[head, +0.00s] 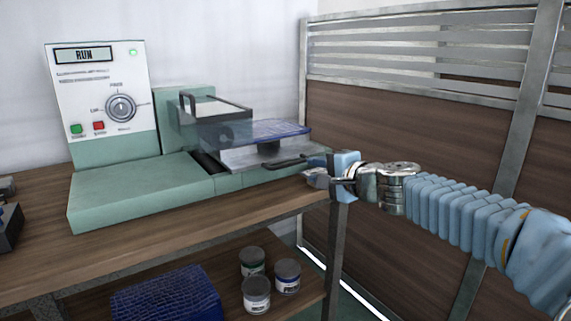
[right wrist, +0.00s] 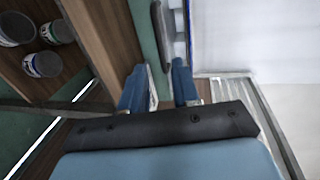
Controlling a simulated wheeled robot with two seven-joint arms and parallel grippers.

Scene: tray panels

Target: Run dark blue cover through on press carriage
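The press (head: 130,195) is pale green and stands on a wooden bench. Its display reads RUN and a green lamp is lit. A dark blue textured cover (head: 280,130) lies flat on the metal carriage (head: 252,154) at the press's right end, partly behind the clear guard (head: 222,122). A dark handle (head: 285,162) sticks out from the carriage towards my right gripper (head: 318,176). In the right wrist view, my right gripper (right wrist: 159,80) has its fingers apart, with the dark handle (right wrist: 163,32) just beyond the gap. My left gripper is not in view.
Another dark blue textured piece (head: 167,296) and three jars (head: 256,293) sit on the lower shelf (head: 218,280). A dark object (head: 9,228) is cut off at the bench's left end. A slatted partition (head: 400,130) stands at the right.

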